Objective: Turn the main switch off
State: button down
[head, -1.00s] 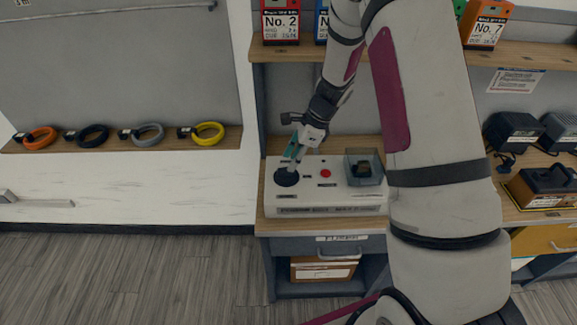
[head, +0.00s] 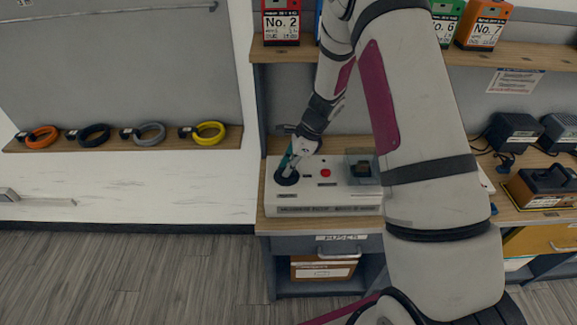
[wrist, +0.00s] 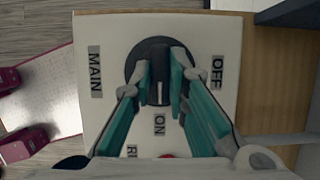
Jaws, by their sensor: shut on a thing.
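The main switch is a black rotary knob (wrist: 158,72) on a round black base, on the top of a white control box (head: 325,196). In the wrist view its white mark points at the ON label (wrist: 159,125). The OFF label (wrist: 217,73) is to the right and the MAIN label (wrist: 95,72) to the left. My gripper (wrist: 159,78) has its teal fingers on both sides of the knob's raised grip, shut on it. In the head view my gripper (head: 288,168) is down at the knob, hiding part of it.
A red button (head: 325,173) and a dark fitting (head: 361,169) are on the same box, right of the knob. A shelf with No. 2 (head: 281,22) and other tagged boxes is above. Coiled rings lie on the left shelf (head: 120,143).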

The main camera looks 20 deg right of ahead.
jog(key=shift+n, duration=0.3)
jog(key=n+b, duration=0.1)
jog(key=n+g+b, duration=0.1)
jog(key=n+b, duration=0.1)
jog(key=shift+w+f+g, duration=0.1)
jog(key=shift+w+g, duration=0.15)
jog(key=shift+g, duration=0.05)
jog(key=n+b, duration=0.1)
jog(key=n, duration=0.1)
jog(key=n+g+b, duration=0.1)
jog(key=n, duration=0.2)
jog(key=shift+g+b, duration=0.3)
jog(key=shift+b, duration=0.05)
jog(key=n+b, duration=0.1)
jog(key=n, duration=0.1)
jog(key=n+g+h+b, duration=0.1)
jog(key=n, duration=0.1)
jog(key=shift+w+a+n, duration=0.1)
jog(key=shift+w+n, duration=0.05)
jog(key=shift+n, duration=0.15)
jog(key=n+g+h+b, duration=0.1)
jog(key=n+h, duration=0.1)
jog(key=n, duration=0.2)
jog(key=shift+n, duration=0.3)
jog(key=shift+a, duration=0.1)
jog(key=c, duration=1.6)
grip_release()
jog(key=shift+o, duration=0.2)
jog(key=shift+g, duration=0.3)
